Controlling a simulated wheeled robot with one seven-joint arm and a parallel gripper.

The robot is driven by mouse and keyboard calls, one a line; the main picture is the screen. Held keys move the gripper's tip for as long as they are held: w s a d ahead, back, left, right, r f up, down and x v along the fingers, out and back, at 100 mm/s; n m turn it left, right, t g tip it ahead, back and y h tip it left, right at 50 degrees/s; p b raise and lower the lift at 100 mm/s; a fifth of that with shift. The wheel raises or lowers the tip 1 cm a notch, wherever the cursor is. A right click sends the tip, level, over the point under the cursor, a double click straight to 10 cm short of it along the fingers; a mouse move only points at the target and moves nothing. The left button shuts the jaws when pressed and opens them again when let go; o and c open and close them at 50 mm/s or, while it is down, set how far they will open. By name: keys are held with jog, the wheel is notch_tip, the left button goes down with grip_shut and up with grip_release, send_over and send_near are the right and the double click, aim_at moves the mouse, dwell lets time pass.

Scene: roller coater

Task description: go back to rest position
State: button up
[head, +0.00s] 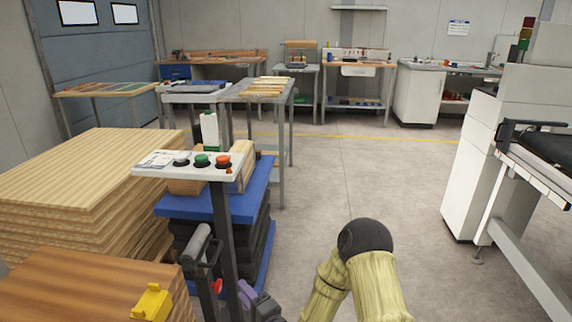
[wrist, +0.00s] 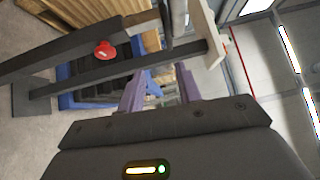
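My gripper (head: 245,292) is low in the head view, right of the dark post of a button stand, partly cut off by the bottom edge. In the wrist view its two purple fingers (wrist: 160,88) stand apart with nothing seen held between them. My gripper appears tilted sideways, as the wrist picture shows the room turned. The dark post (wrist: 100,72) and a red knob (wrist: 104,50) show beyond the fingers; I cannot tell the exact gap to them.
The stand's white panel (head: 170,170) carries black, green and orange buttons. Behind it is a blue-topped cart (head: 258,190). Stacked wooden boards (head: 80,170) fill the left. A white machine (head: 470,180) stands right. The floor (head: 365,175) between is clear; workbenches line the back wall.

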jog(key=s+d+r+n+g+h, duration=0.1)
jog(key=d+n+g+h, duration=0.6)
jog(key=d, duration=0.8)
jog(key=s+d+r+n+g+h, duration=0.2)
jog(key=s+d+r+h, duration=0.1)
jog(key=s+d, duration=0.4)
jog(key=s+d+r+n+g+h, duration=0.15)
jog(key=s+d+r, duration=0.35)
jog(key=s, duration=0.5)
notch_tip(320, 180, up, 25)
jog(key=p, duration=2.6)
jog(key=shift+w+d+g+h, duration=0.25)
jog(key=shift+g+h, duration=0.1)
jog(key=shift+g, duration=0.1)
jog(key=shift+w, duration=0.1)
jog(key=shift+s+d+r, duration=0.1)
jog(key=shift+s, duration=0.1)
